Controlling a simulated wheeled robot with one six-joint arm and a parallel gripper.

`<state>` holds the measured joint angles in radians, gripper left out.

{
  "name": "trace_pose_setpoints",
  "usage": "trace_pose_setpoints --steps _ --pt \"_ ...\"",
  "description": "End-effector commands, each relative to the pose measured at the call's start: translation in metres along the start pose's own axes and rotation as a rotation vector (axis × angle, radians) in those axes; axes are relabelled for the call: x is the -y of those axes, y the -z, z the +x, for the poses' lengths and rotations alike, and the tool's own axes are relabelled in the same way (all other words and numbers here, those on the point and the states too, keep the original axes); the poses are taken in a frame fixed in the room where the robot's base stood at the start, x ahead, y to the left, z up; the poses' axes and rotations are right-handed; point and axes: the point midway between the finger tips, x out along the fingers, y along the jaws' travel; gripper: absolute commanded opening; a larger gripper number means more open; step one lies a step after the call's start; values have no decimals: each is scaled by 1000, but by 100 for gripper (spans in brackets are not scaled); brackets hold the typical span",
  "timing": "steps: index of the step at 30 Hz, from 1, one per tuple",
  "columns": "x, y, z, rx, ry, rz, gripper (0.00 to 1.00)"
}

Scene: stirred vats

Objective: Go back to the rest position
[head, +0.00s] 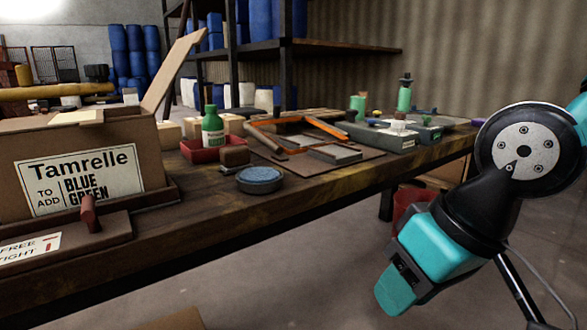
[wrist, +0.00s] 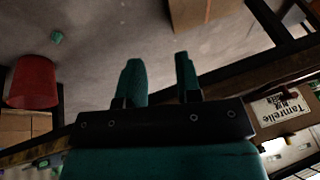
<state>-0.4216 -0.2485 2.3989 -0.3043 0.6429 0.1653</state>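My gripper (head: 393,292) hangs at the right of the head view, pointing down and to the left, in front of the bench and below its top. In the wrist view my gripper (wrist: 160,68) shows two teal fingers standing apart with nothing between them. The floor shows beyond the fingers. The gripper touches nothing that I can see.
The wooden bench (head: 222,223) carries a Tamrelle cardboard box (head: 38,182), a green bottle (head: 213,127), a blue-topped round dish (head: 260,180) and a grey case (head: 376,135). A red bin (wrist: 33,82) stands on the floor near the bench.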

Motion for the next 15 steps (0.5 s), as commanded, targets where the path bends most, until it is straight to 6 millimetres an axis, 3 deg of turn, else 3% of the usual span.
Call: trace_pose_setpoints --steps 1,5,15 --pt "-2 -18 -11 47 20 -17 32" --pt "3 -65 -23 157 103 -90 32" --pt "21 -39 -91 156 105 -102 32"
